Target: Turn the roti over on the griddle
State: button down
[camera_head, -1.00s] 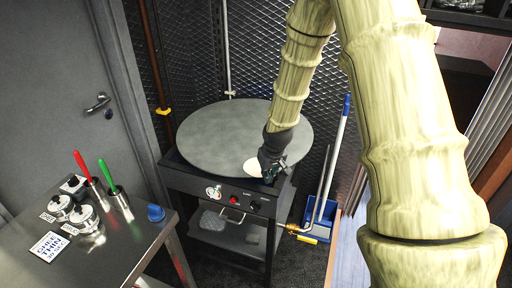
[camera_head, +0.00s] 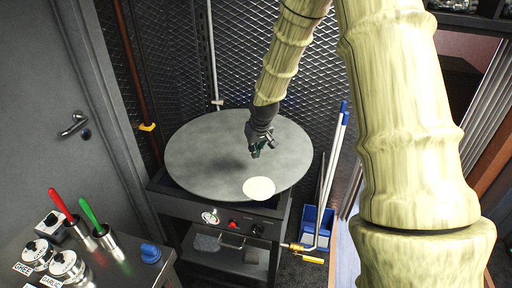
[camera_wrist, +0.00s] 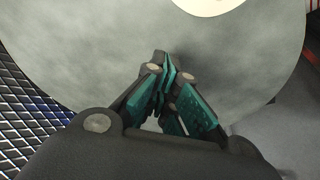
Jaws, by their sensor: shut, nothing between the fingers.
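The roti (camera_head: 259,188) is a pale, flat disc lying near the front edge of the round grey griddle (camera_head: 205,160). My gripper (camera_head: 256,155) is above the griddle, behind the roti and apart from it. In the wrist view my gripper (camera_wrist: 167,75) has its teal-padded fingers together with nothing between them. The roti shows partly in the wrist view (camera_wrist: 207,5), cut off by the top edge. The griddle (camera_wrist: 90,50) fills much of that view.
The griddle stands on a dark stand with a red knob (camera_head: 233,224). At lower left, a steel table holds labelled jars (camera_head: 66,266), red- and green-handled tools in cups (camera_head: 107,240) and a blue item (camera_head: 150,252). A blue bin (camera_head: 318,222) with poles stands at right. Mesh wall is behind.

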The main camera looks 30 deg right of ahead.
aim_at(257, 174)
jog(key=p+x, duration=0.1)
jog(key=x, duration=0.6)
jog(key=shift+p, duration=0.4)
jog(key=s, duration=0.1)
jog(key=s+p, duration=0.1)
jog(key=s, duration=0.1)
jog(key=shift+s+a+p, duration=0.15)
jog(key=shift+a+p, duration=0.15)
jog(key=shift+p, duration=0.1)
jog(key=shift+s+f, duration=0.15)
jog(key=shift+s, duration=0.15)
jog(key=shift+s+a, duration=0.15)
jog(key=shift+s, duration=0.4)
jog(key=shift+s+a, duration=0.15)
jog(key=shift+s, duration=0.45)
jog(key=shift+w, duration=0.15)
